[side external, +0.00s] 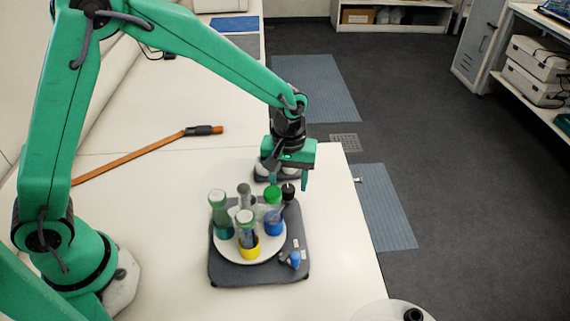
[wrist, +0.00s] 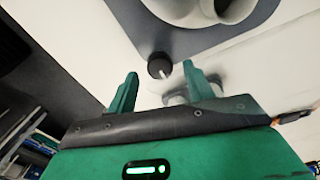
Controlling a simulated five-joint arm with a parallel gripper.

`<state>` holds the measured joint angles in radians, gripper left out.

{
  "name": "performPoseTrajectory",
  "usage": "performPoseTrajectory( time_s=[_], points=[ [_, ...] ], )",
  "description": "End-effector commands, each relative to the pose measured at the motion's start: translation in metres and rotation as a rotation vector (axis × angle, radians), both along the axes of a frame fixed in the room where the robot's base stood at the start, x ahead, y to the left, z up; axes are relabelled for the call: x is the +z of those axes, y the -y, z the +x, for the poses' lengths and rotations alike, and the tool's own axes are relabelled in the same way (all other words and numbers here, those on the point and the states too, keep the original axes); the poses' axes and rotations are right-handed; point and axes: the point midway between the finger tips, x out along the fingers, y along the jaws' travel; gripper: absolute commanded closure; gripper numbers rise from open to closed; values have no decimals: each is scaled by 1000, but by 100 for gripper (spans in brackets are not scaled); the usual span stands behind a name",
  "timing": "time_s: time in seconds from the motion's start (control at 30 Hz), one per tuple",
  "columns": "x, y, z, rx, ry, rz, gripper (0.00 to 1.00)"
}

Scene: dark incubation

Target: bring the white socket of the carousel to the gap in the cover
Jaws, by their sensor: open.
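The carousel is a pale round disc (side external: 262,250) on a dark grey base (side external: 225,272) in the side view. Several tubes stand on it: a yellow socket (side external: 250,250) is at the front, a blue one (side external: 274,224) at the right. I cannot clearly pick out the white socket or the cover's gap. A black knob (side external: 288,191) stands at the base's back right corner. My gripper (side external: 289,181) is open, pointing down just above that knob. In the wrist view the knob (wrist: 159,66) shows between and beyond the fingertips (wrist: 163,80), apart from both.
A blue-and-grey piece (side external: 292,260) sits at the base's front right. An orange bar (side external: 130,160) with a black end lies at the back left. The table's right edge is close; the table's left front is clear.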

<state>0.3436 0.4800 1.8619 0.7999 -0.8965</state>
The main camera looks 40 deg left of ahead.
Motion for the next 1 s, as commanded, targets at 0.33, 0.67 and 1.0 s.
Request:
performPoseTrajectory(
  time_s=[0.33,0.67,1.0],
  points=[
    [-14,0,0,0,0,0,48],
    [-14,0,0,0,0,0,82],
    [-13,0,0,-15,0,0,93]
  ],
)
